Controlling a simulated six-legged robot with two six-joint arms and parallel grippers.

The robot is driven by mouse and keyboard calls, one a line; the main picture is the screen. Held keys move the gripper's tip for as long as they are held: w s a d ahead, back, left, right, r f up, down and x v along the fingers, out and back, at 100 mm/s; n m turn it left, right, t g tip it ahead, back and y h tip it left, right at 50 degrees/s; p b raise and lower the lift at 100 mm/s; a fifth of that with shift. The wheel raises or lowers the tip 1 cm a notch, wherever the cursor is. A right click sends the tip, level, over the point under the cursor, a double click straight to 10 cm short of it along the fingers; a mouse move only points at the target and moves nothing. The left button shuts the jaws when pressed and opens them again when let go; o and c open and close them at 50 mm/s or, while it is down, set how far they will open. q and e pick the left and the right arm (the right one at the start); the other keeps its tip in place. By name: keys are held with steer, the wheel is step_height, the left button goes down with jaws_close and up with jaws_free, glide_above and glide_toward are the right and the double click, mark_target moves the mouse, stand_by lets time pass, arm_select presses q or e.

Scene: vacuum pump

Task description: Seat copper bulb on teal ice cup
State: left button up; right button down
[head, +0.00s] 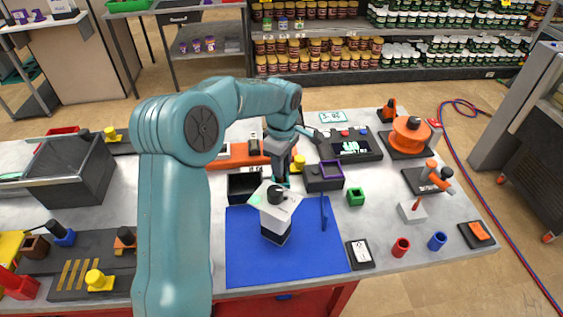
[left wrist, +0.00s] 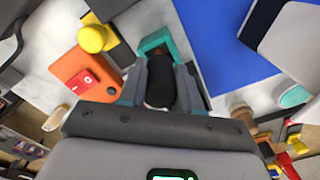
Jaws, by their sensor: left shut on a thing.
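My left gripper (head: 281,168) reaches down over the table behind the blue mat. It is shut on a dark, rounded piece, which the left wrist view shows between the fingers (left wrist: 160,88); I take this for the copper bulb, though no copper colour shows clearly. The teal ice cup (left wrist: 154,42) is a square teal frame just beyond the fingertips in the left wrist view. In the head view, a bit of teal (head: 284,184) shows under the gripper. The fingers hide much of the cup, and I cannot tell whether the bulb touches it. My right gripper is not in view.
A white and black device (head: 279,208) stands on the blue mat (head: 245,255), close in front of the gripper. The mat's front left is clear.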

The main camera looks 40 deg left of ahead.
arm_select(q)
steer(key=shift+f, duration=0.3)
stand_by(0.4)
steer(key=shift+f+b, duration=0.35)
steer(key=shift+b, duration=0.15)
steer(key=shift+f+b, duration=0.35)
steer(key=shift+f, duration=0.05)
stand_by(0.5)
steer(key=o, duration=1.2)
steer(key=shift+c, duration=0.2)
steer(key=shift+r, duration=0.15)
steer(key=shift+r+p, duration=3.4)
steer(key=shift+r, duration=1)
